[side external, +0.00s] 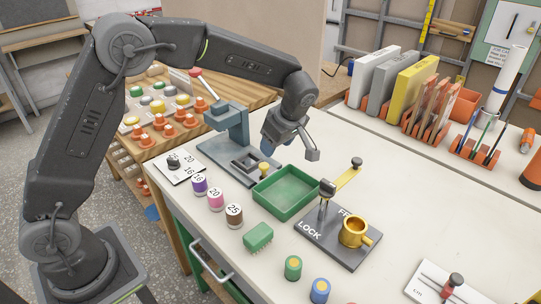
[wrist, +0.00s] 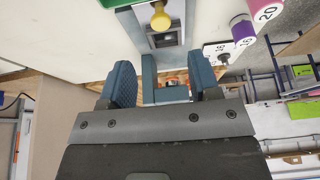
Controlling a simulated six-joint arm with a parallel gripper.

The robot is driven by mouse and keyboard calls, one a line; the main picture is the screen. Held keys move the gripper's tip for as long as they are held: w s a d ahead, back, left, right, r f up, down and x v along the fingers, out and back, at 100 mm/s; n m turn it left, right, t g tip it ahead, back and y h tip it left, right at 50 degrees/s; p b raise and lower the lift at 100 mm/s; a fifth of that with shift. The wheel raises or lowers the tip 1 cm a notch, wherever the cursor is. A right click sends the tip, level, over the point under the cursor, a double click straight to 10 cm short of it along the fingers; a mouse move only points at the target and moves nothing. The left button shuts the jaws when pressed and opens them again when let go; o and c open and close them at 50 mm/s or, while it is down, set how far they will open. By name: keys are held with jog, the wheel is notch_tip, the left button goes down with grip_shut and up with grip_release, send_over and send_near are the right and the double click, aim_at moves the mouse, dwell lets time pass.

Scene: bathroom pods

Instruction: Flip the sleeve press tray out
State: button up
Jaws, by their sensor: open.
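The sleeve press is a blue-grey stand (side external: 230,125) with a red-tipped lever, on the left part of the white table. Its low tray (side external: 244,163) has a square recess and a yellow knob (side external: 263,169) at its right end. In the wrist view the tray (wrist: 165,40) and knob (wrist: 160,17) show at the top, beyond the fingers. My gripper (side external: 285,146) is open and empty, above and behind the press base, apart from the knob. In the wrist view my gripper's two blue fingers (wrist: 162,82) stand wide apart, with part of the press showing between them.
A green open bin (side external: 285,193) stands just right of the press. Purple, pink and brown numbered sleeves (side external: 216,199) line the front edge. Racks (side external: 435,110) stand at the back.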

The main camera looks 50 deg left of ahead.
jog(key=v, duration=0.4)
jog(key=shift+d+r, duration=0.15)
jog(key=shift+r, duration=0.15)
jog(key=s+a+r+m+t+h, duration=0.2)
jog(key=s+r+m, duration=0.65)
jog(key=s, duration=0.45)
jog(key=s+f+m+t+h, duration=0.1)
jog(key=s+m+t+h, duration=0.1)
jog(key=s+m, duration=0.7)
jog(key=s+t, duration=0.1)
jog(key=s, duration=0.4)
jog(key=shift+s+f+t, duration=0.2)
jog(key=shift+s+t, duration=0.05)
jog(key=shift+t, duration=0.05)
jog(key=shift+a+m, duration=0.15)
jog(key=shift+m, duration=0.1)
jog(key=shift+c, duration=0.2)
